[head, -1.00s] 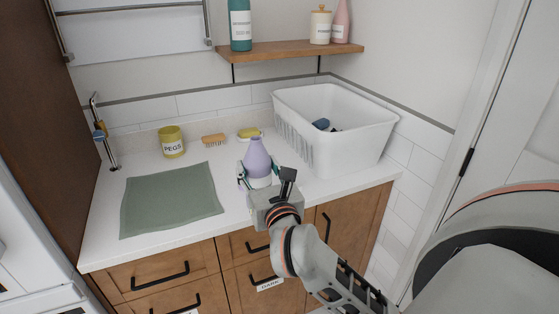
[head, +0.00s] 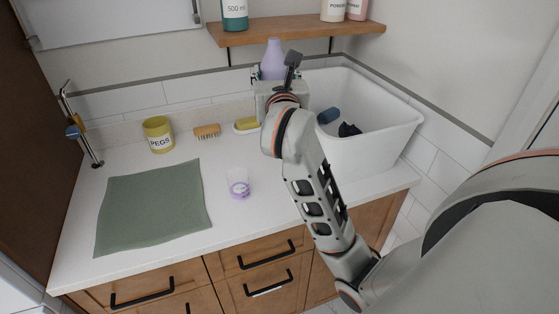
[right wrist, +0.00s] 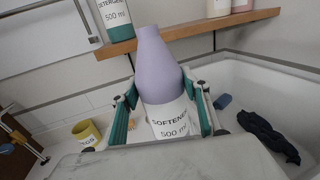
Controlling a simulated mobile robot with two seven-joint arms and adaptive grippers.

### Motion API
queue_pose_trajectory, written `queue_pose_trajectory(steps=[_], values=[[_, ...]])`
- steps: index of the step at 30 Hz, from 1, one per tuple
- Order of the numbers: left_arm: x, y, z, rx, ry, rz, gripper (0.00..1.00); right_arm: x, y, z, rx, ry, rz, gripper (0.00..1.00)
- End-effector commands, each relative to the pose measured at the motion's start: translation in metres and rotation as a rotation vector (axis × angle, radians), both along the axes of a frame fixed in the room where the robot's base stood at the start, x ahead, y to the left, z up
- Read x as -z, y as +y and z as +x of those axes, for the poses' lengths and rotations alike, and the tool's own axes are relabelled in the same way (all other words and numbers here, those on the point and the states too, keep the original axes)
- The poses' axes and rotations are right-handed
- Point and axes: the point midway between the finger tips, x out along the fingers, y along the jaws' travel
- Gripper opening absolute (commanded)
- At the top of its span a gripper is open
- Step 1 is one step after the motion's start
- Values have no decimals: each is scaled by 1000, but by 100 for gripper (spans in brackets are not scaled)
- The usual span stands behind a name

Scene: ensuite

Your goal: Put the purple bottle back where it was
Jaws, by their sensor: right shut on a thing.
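The purple bottle (head: 273,62) is upright in my right gripper (head: 272,77), raised above the back of the counter and just in front of the wall shelf (head: 300,41). In the right wrist view the bottle (right wrist: 157,68) has a white label reading SOFTENER 500 ml, and the teal-padded fingers stand on both sides of it. In the head view its lower part is hidden by my gripper. The shelf carries a teal detergent bottle (head: 235,14) at its left, with a bare stretch in the middle. My left gripper is not in view.
A clear cup with purple liquid (head: 238,184) stands on the counter. A white basket (head: 388,122) with dark cloth is at the right. A green mat (head: 152,210), yellow pegs pot (head: 158,134), brush (head: 207,131) and yellow sponge dish (head: 246,124) are also there. A white jar (head: 333,9) and pink bottle (head: 357,9) share the shelf.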

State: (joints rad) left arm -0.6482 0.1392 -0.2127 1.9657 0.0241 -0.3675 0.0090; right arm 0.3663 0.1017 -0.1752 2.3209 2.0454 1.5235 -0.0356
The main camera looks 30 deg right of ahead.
Motion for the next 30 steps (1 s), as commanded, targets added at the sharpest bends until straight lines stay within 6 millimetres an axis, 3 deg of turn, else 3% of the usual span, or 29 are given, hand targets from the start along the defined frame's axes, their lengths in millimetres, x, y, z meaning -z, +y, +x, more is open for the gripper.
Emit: queue_pose_trajectory(steps=[4,8,24,30], values=[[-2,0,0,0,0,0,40,-10,0,2,-2,-3,-1,0],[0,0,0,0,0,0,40,-1,0,2,-2,2,-1,0],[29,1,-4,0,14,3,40,123,0,2,-3,4,-3,0],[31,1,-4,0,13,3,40,144,0,2,-2,-1,-2,0]])
